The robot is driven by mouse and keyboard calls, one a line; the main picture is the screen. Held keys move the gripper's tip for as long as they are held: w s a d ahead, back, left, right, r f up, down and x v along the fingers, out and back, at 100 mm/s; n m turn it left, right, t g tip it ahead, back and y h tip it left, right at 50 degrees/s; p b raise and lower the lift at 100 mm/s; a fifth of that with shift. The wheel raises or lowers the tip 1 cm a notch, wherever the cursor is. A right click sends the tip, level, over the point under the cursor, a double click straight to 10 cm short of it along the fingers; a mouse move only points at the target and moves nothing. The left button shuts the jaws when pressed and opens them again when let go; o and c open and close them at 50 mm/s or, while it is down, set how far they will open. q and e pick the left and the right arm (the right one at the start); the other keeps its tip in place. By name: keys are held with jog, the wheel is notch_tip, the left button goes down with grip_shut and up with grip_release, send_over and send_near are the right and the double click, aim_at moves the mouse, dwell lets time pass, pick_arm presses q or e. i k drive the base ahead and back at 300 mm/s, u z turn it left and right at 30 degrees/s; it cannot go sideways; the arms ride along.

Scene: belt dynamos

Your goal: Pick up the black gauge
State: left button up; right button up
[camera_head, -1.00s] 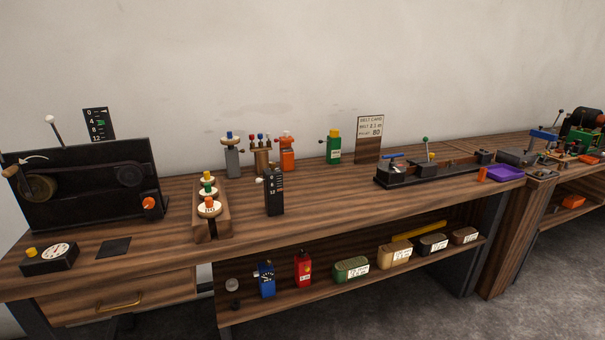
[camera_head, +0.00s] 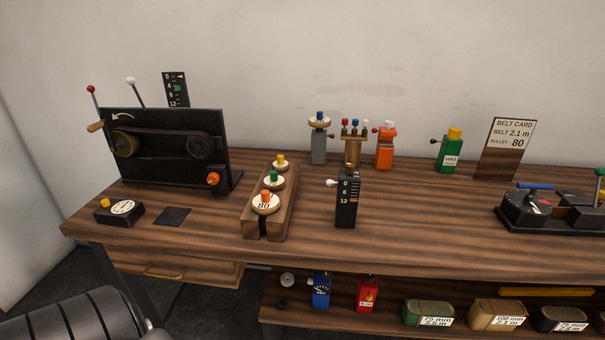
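An upright black gauge block (camera_head: 347,202) with a white 0-6-12 scale and a white side knob stands near the front edge of the wooden bench (camera_head: 420,235). It is just right of the wooden rack of round pulleys. A low black box with a round white dial and a yellow button (camera_head: 120,212) lies at the bench's left front. A black scale plate marked 0 to 12 (camera_head: 176,90) rises behind the black belt machine (camera_head: 165,150). Neither of my grippers is in view.
The pulley rack (camera_head: 284,212) is close on the gauge block's left. Behind it stand grey (camera_head: 319,145), brass (camera_head: 353,152) and orange (camera_head: 385,150) devices. Bench right of the block is clear up to the black rig (camera_head: 530,215).

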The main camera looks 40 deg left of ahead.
aim_at(349, 187)
jog(key=u, duration=0.55)
jog(key=i, duration=0.6)
jog(key=u, duration=0.5)
